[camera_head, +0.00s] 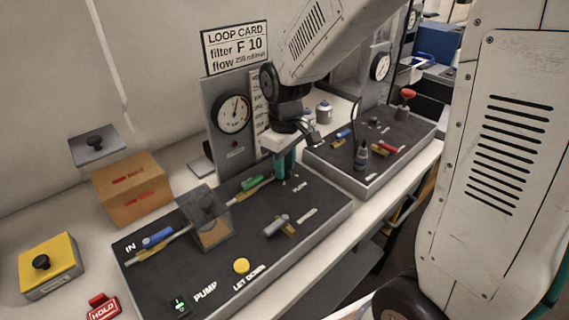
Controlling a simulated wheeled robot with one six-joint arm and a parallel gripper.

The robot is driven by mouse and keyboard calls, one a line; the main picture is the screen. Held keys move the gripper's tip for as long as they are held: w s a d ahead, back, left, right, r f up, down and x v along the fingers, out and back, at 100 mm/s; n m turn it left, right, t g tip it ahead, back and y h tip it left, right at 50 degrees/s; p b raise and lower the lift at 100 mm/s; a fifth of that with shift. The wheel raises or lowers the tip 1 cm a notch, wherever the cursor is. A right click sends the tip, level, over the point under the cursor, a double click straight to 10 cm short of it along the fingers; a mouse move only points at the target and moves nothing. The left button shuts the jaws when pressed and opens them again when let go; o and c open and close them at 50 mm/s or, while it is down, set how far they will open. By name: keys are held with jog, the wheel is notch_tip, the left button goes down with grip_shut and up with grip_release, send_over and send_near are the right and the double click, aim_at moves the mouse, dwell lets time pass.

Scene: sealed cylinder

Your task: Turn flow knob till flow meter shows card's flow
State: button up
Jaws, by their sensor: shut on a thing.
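My gripper (286,165) points down at the right end of the near dark panel, by the "FLOW" lettering. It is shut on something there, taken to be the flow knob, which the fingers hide. The loop card (235,47) stands on the back wall and reads "filter F 10" and a flow line too small to read surely. The flow meter (258,108), a tall white scale, stands right of the round dial gauge (233,113). My arm partly covers the scale's right side, and I cannot tell its reading.
The near panel (150,279) carries a blue valve (158,237), a green valve (253,183), a yellow "LET DOWN" button (241,265) and a pump switch (179,306). An orange box (131,188) and a yellow block (50,264) stand left. A second panel (351,182) lies right.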

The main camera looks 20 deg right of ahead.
jog(key=shift+m, duration=0.3)
jog(key=o, duration=1)
jog(key=shift+c, duration=0.2)
jog(key=shift+r, duration=0.15)
notch_tip(320, 180, up, 8)
jog(key=shift+f, duration=0.2)
